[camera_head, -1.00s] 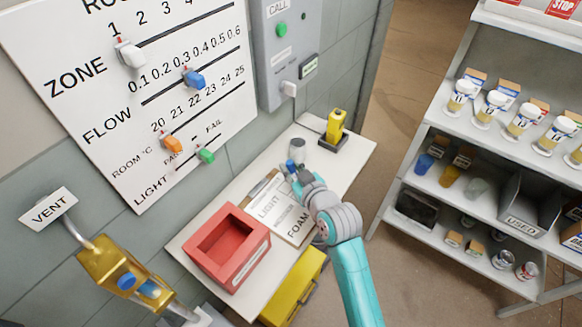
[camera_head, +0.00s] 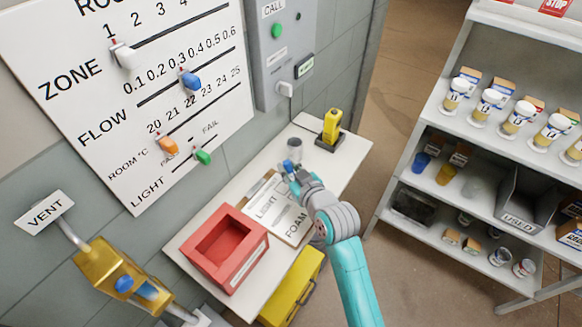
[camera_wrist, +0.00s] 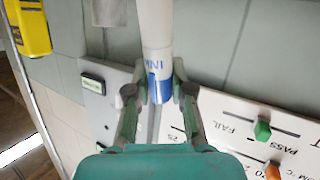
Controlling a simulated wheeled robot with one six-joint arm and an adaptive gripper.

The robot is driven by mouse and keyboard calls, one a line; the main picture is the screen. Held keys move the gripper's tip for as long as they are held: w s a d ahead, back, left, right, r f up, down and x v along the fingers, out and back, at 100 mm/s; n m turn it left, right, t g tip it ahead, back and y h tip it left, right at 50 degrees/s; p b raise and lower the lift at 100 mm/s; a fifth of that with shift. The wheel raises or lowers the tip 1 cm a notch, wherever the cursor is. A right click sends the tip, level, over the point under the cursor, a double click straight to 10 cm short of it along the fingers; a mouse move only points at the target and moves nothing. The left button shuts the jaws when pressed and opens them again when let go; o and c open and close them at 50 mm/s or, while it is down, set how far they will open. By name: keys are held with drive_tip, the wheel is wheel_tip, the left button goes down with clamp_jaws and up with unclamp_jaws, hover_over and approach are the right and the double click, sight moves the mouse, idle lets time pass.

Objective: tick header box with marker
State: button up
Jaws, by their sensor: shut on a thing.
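My gripper (camera_wrist: 159,92) is shut on a white marker (camera_wrist: 157,35) with a blue band at the jaws in the wrist view. The marker's far end runs out of the top of that picture, so its tip is hidden. In the head view my gripper (camera_head: 291,174) is over the upper part of a clipboard sheet (camera_head: 276,207) on the white table. I cannot make out the header box, and I cannot tell whether the marker touches the sheet.
A grey cup (camera_head: 294,149) stands just behind my gripper. A yellow device (camera_head: 332,126) stands at the table's back corner. A red open box (camera_head: 224,245) sits at the table's front left. The wall panel (camera_head: 120,80) rises at left; a stocked shelf (camera_head: 440,205) stands right.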

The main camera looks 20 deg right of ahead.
drive_tip(key=shift+w+a+f, duration=0.1)
drive_tip(key=shift+w+a, duration=0.05)
drive_tip(key=shift+a, duration=0.6)
drive_tip(key=shift+d, duration=0.8)
drive_tip(key=shift+s+a, duration=0.3)
drive_tip(key=shift+s, duration=0.25)
drive_tip(key=shift+r, duration=4.1)
